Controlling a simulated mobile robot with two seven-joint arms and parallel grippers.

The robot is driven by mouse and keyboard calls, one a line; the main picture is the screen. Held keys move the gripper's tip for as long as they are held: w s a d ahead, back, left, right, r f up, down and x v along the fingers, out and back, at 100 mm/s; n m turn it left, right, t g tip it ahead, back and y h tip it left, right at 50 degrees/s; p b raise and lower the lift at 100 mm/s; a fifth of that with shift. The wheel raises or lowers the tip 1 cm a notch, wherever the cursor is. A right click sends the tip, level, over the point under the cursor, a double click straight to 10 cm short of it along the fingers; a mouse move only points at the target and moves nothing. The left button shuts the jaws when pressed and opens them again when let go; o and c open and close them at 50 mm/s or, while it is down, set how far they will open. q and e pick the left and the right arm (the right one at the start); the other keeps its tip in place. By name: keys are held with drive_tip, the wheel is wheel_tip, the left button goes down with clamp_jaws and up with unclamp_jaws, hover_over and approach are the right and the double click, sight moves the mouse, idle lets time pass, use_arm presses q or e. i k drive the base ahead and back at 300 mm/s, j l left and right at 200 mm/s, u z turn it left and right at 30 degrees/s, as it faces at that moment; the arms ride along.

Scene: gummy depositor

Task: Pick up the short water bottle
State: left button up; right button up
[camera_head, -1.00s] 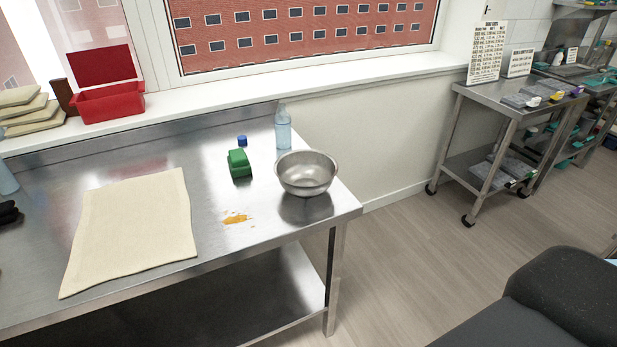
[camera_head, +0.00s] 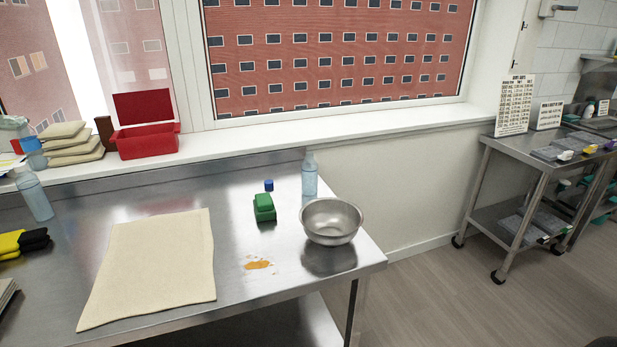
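Two pale blue translucent bottles show. One bottle (camera_head: 310,176) stands upright at the back right of the steel table (camera_head: 150,205), just behind a metal bowl. The other bottle (camera_head: 34,196) is at the table's left and looks tilted in the view. I cannot tell for sure which one is the short one. Neither of my grippers is in view, and nothing touches either bottle.
A steel bowl (camera_head: 331,221), a green block (camera_head: 264,208), a small blue cap-like piece (camera_head: 268,185), an orange spill (camera_head: 257,265) and a beige cloth (camera_head: 152,265) are on the table. Black-and-yellow gloves (camera_head: 22,242) lie left. A red box (camera_head: 147,140) is on the sill.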

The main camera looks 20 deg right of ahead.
sight(310, 167)
drive_tip(key=i+l+u, duration=0.1)
drive_tip(key=i+l, duration=0.95)
drive_tip(key=l, duration=0.15)
